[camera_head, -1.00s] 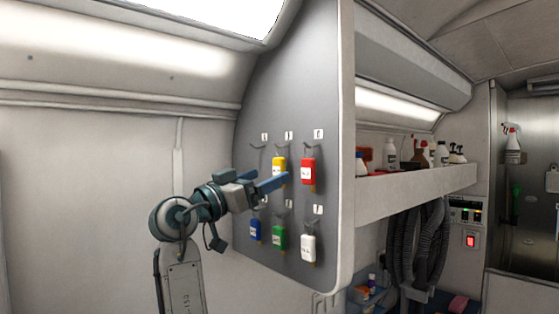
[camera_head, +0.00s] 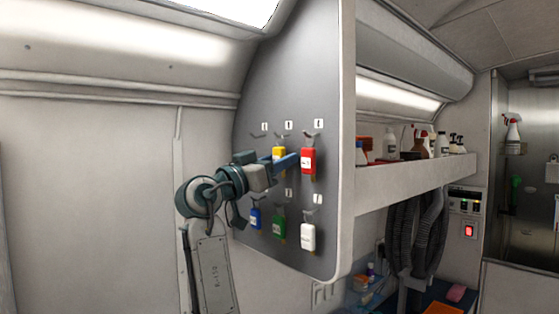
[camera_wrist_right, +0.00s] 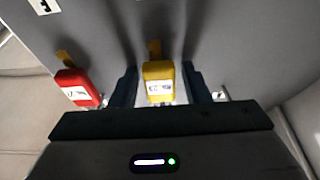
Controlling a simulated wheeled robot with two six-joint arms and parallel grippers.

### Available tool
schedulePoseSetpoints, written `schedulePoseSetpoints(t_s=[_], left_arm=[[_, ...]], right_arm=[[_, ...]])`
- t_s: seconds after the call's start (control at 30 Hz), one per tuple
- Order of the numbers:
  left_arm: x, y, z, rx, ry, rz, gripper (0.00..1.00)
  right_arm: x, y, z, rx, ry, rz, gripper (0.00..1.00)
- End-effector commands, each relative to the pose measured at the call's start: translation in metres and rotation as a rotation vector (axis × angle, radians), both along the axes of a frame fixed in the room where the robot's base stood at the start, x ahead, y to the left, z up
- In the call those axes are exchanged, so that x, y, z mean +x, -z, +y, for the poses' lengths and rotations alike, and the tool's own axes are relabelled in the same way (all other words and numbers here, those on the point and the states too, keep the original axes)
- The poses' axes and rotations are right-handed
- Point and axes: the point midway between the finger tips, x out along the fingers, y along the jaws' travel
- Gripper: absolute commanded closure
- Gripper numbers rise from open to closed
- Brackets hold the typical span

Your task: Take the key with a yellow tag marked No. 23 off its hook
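The yellow tag (camera_head: 279,152) hangs in the upper row of the grey key panel (camera_head: 262,95), just left of a red tag. In the right wrist view the yellow tag (camera_wrist_right: 158,70) shows a white label, too small to read surely. My right gripper (camera_head: 284,162) is at the panel, its blue fingers partly hiding the tag. In the right wrist view my right gripper (camera_wrist_right: 159,78) is open, one finger on each side of the yellow tag with gaps between. The tag's hook is mostly hidden. My left gripper is not in view.
The red tag (camera_head: 308,160) hangs close beside the fingers; it also shows in the right wrist view (camera_wrist_right: 77,87). Blue (camera_head: 255,219), green (camera_head: 279,227) and white (camera_head: 308,237) tags hang below. A shelf (camera_head: 420,180) with bottles is right of the panel.

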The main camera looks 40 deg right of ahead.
Motion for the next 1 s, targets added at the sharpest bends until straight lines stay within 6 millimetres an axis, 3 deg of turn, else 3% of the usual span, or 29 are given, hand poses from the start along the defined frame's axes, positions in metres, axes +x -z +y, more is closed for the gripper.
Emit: schedulePoseSetpoints(t_s=[0.03, 0.13, 0.57, 1.0], left_arm=[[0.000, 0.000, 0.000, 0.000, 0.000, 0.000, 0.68], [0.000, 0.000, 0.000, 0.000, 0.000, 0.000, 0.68], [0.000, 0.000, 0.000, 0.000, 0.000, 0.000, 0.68], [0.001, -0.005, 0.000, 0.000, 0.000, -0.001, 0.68]], right_arm=[[0.000, 0.000, 0.000, 0.000, 0.000, 0.000, 0.67], [0.000, 0.000, 0.000, 0.000, 0.000, 0.000, 0.86], [0.000, -0.001, 0.000, 0.000, 0.000, 0.000, 0.86], [0.000, -0.016, 0.000, 0.000, 0.000, 0.000, 0.86]])
